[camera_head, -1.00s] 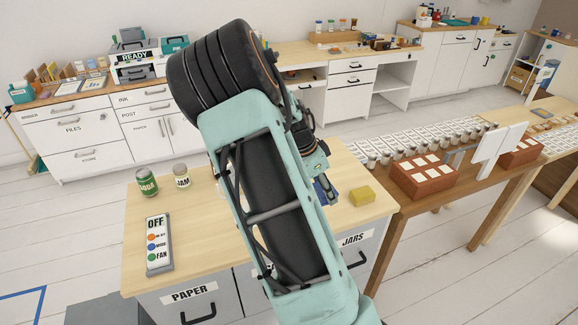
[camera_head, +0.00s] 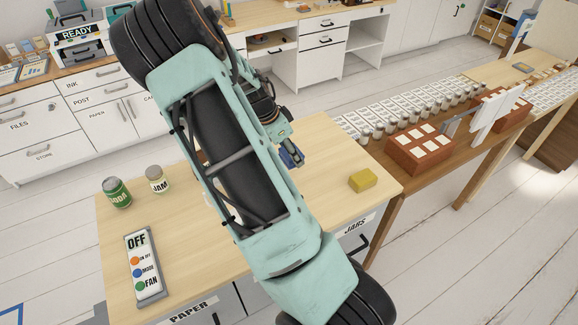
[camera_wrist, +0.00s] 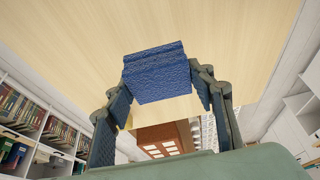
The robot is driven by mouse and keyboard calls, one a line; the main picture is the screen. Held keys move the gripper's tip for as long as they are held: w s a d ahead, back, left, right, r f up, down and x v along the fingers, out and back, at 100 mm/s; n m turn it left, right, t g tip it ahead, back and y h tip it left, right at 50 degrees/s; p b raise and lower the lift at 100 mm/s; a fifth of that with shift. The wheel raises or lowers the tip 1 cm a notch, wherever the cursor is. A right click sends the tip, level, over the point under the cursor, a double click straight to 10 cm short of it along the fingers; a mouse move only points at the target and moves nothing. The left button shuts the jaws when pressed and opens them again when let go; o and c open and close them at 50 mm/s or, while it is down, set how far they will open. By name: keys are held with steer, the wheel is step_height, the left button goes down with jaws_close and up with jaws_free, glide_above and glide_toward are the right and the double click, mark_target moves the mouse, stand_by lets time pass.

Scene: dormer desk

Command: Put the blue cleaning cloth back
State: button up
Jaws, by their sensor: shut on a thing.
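The blue cleaning cloth (camera_wrist: 160,75) is a folded, textured blue block held between the two fingers of my gripper (camera_wrist: 163,88) in the wrist view. In the head view my gripper (camera_head: 289,154) is over the wooden desk top, and a bit of the blue cloth (camera_head: 293,158) shows at its tip. My gripper is shut on the cloth. My arm hides the middle of the desk top. From the head view I cannot tell how high the cloth is above the desk.
A side table with red-brown boxes (camera_head: 417,150) and rows of jars is to the right.

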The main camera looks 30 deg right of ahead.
mark_target(295, 173)
steer(key=shift+f, duration=3.2)
steer(key=o, duration=1)
steer(key=v, duration=1.2)
steer(key=shift+r, duration=0.2)
